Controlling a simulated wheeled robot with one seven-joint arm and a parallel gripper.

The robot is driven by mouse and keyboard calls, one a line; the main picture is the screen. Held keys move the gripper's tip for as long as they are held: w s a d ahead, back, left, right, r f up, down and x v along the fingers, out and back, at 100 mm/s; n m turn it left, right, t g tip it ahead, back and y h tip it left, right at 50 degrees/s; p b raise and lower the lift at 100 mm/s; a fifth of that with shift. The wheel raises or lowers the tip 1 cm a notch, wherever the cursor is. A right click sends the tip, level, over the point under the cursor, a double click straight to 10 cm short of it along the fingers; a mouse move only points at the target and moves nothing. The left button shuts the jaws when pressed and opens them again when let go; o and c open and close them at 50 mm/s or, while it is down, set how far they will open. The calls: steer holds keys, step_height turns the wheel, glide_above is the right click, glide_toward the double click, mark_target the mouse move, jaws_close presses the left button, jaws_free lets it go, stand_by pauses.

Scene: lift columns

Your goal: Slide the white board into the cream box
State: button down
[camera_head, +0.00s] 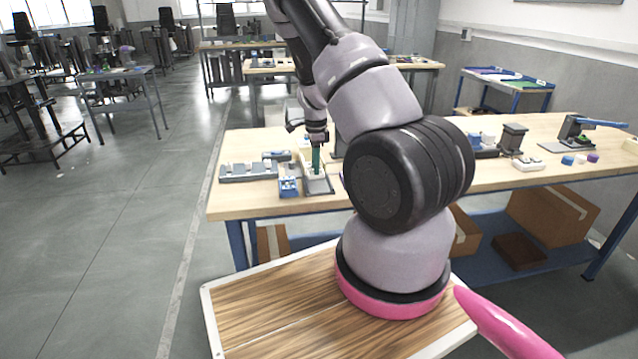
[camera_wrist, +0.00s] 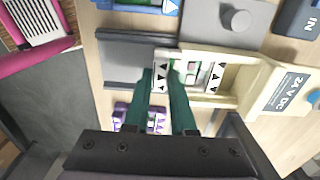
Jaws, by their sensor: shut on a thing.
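The cream box (camera_wrist: 256,73) lies on its side in the wrist view, open in the middle, with a "24V DC" label at its right end. The white board (camera_wrist: 213,78) has black triangle marks and green parts, and shows within the box's outline. My gripper (camera_wrist: 168,72) has two green fingers, shut on the white board at its left part. The fingers hide some of the board, and I cannot tell how deep it sits in the box. In the head view my gripper (camera_head: 316,168) points down over the table, and the box is mostly hidden there.
A grey tray (camera_wrist: 122,64) lies left of the box. A purple part (camera_wrist: 123,115) is near the fingers. A blue part (camera_head: 289,187) and a grey row of modules (camera_head: 248,171) stand at the left of the wooden table (camera_head: 240,205). A lever tool (camera_head: 577,134) stands far right.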

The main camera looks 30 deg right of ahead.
steer(key=shift+w+d, duration=0.25)
steer(key=shift+w, duration=0.5)
steer(key=shift+w+d, duration=0.2)
steer(key=shift+w, duration=0.5)
steer(key=c, duration=0.8)
jaws_free()
steer(key=shift+r, duration=3.05)
